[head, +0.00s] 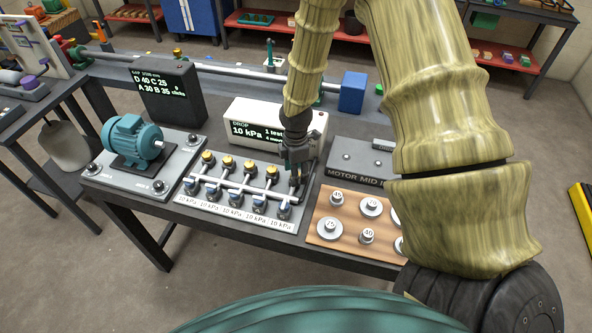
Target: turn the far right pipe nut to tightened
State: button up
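A pipe manifold (230,189) lies on a grey plate on the workbench, with a row of brass-yellow pipe nuts along its back side. The left ones show clearly, among them the nut (271,172) just left of my gripper. My gripper (295,177) points down over the far right end of this row. The far right pipe nut is mostly hidden behind the fingers, so I cannot tell its turn or whether the fingers touch it. The finger gap is too small to judge. Blue-handled valves (236,199) stand along the front, above kPa labels.
A white display box (248,122) reading "DROP 10 kPa" stands close behind the manifold. A teal motor (132,138) on a plate is at left, with a black display box (172,95) behind. A wooden board (347,212) with numbered round pieces and a "MOTOR MID" plate (345,180) are at right.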

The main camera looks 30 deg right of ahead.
jog(key=c, duration=1)
jog(key=shift+m, duration=0.3)
jog(key=m, duration=0.3)
jog(key=shift+m, duration=0.3)
jog(key=m, duration=0.4)
jog(key=shift+m, duration=0.3)
jog(key=m, duration=0.4)
jog(key=shift+m+b, duration=0.3)
jog(key=shift+m, duration=2.2)
jog(key=shift+c, duration=0.3)
